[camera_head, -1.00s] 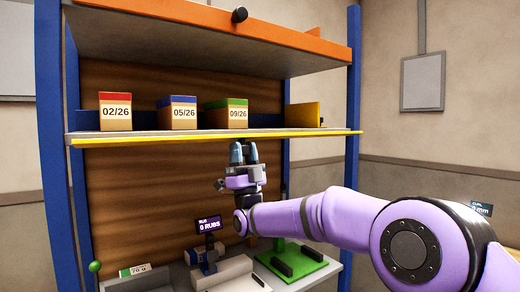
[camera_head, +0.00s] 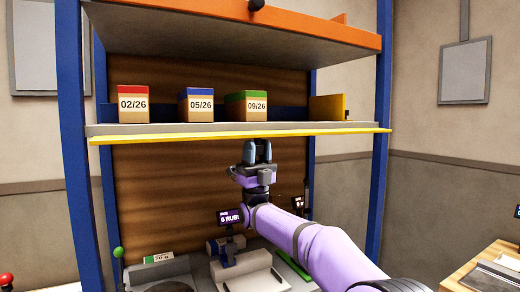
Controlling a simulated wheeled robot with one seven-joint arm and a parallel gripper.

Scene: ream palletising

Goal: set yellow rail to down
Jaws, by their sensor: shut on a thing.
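The yellow rail (camera_head: 180,138) is a long thin strip along the front lower edge of the middle shelf (camera_head: 350,126). It runs nearly the full width between the blue posts. My gripper (camera_head: 257,150) points upward from below, right under the middle of the rail. Its fingertips meet the rail's underside, and it is shut on the rail. The exact contact is small and partly hidden by the fingers.
Red-topped (camera_head: 133,104), blue-topped (camera_head: 196,105) and green-topped (camera_head: 246,106) date-labelled boxes stand on the shelf, left of a yellow divider (camera_head: 328,107). An orange shelf (camera_head: 240,27) hangs above. Devices and a green-knobbed lever (camera_head: 118,253) occupy the bench below. A wooden table (camera_head: 485,262) stands at right.

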